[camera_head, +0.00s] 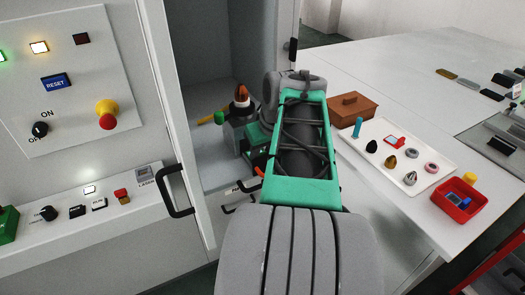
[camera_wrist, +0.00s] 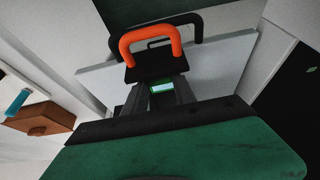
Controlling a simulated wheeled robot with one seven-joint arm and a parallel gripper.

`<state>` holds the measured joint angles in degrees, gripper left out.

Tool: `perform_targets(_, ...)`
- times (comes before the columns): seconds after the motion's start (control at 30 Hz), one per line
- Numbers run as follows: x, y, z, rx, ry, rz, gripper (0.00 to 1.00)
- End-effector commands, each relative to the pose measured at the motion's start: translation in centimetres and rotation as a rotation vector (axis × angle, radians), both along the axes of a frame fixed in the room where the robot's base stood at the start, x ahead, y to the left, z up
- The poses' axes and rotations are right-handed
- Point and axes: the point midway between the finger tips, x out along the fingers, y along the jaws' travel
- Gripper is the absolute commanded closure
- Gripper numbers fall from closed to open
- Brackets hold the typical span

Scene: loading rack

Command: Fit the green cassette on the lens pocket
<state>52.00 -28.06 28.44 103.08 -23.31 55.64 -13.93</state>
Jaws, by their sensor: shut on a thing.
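My gripper (camera_wrist: 162,92) shows in the wrist view, its dark fingers close together around a small light-green patch. I take this patch to be part of the green cassette (camera_wrist: 162,87); most of it is hidden. Just beyond the fingers are a black block and an orange U-shaped handle (camera_wrist: 150,38). In the head view my arm hides the gripper. Inside the open cabinet a dark fixture (camera_head: 241,112) carries a white ring and a brown cone, beside my arm. I cannot make out which part is the lens pocket.
The cabinet's open door with a black handle (camera_head: 175,191) stands left of my arm. A control panel (camera_head: 65,75) is farther left. On the right table are a brown box (camera_head: 347,107), a white tray (camera_head: 445,157) with small parts and a red bin (camera_head: 459,200).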

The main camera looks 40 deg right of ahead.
Motion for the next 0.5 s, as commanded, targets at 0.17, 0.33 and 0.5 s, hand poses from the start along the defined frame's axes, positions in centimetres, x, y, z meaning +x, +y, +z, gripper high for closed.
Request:
perform_targets(0.17, 0.0, 0.0, -0.27, 0.0, 0.0, 0.0, 1.0)
perform_targets(0.33, 0.0, 0.0, -0.22, 0.0, 0.0, 0.0, 0.64)
perform_targets(0.5, 0.0, 0.0, -0.22, 0.0, 0.0, 0.0, 0.5)
